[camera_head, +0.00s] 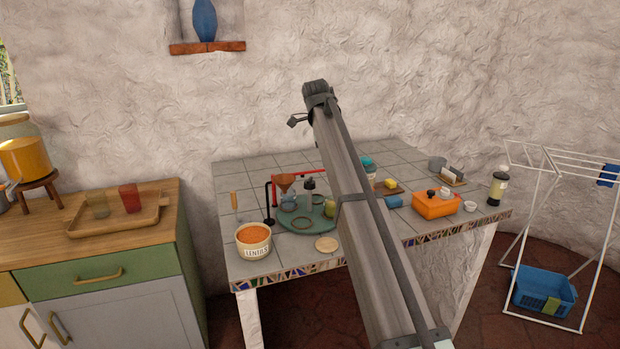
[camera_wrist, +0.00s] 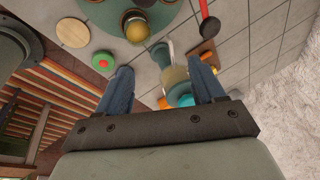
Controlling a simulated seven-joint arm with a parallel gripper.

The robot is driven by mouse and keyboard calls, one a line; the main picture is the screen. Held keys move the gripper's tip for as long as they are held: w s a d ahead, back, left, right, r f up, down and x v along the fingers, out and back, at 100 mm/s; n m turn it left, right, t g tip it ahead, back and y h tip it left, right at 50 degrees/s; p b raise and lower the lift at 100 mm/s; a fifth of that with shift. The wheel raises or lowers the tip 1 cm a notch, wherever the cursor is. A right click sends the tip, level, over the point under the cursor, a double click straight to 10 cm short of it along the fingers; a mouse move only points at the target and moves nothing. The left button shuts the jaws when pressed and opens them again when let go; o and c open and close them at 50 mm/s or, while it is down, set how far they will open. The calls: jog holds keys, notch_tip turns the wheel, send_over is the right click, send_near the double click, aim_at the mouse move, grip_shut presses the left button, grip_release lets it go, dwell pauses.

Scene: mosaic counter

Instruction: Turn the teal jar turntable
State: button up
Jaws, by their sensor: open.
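The teal turntable (camera_head: 291,228) lies on the tiled counter, left of my arm. Small jars stand on it, among them a yellow-green one (camera_head: 330,208). My arm covers part of its right side. In the wrist view the turntable (camera_wrist: 105,12) shows at the top edge, with a golden round-topped item (camera_wrist: 137,32) near its rim. My gripper (camera_wrist: 161,68) has its two blue-grey fingers apart, below the turntable in that picture, and neither finger visibly touches it. A teal and cream item (camera_wrist: 175,80) shows between the fingers, seemingly beyond them. The gripper is hidden in the head view.
A lentils tub (camera_head: 254,243) and a wooden disc (camera_head: 326,244) sit near the counter's front edge. A black stand with a red arm (camera_head: 300,176) rises by the turntable. An orange box (camera_head: 437,205) and small items fill the right side. A red-green round item (camera_wrist: 102,60) lies near the left finger.

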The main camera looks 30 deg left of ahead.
notch_tip(320, 180, up, 4)
jog(key=m+g, duration=0.1)
jog(key=g, duration=0.1)
send_over(310, 179)
jog(key=w, duration=0.3)
jog(key=s+f, duration=0.1)
jog(key=f, duration=0.3)
jog(key=s+f+m+g, duration=0.1)
jog(key=f, duration=0.4)
jog(key=f+m, duration=0.1)
jog(key=f, duration=0.3)
jog(key=shift+s+a+f+g+y, duration=0.1)
jog(key=shift+s+f+g+y, duration=0.2)
jog(key=shift+s, duration=0.1)
jog(key=shift+c, duration=0.3)
grip_shut()
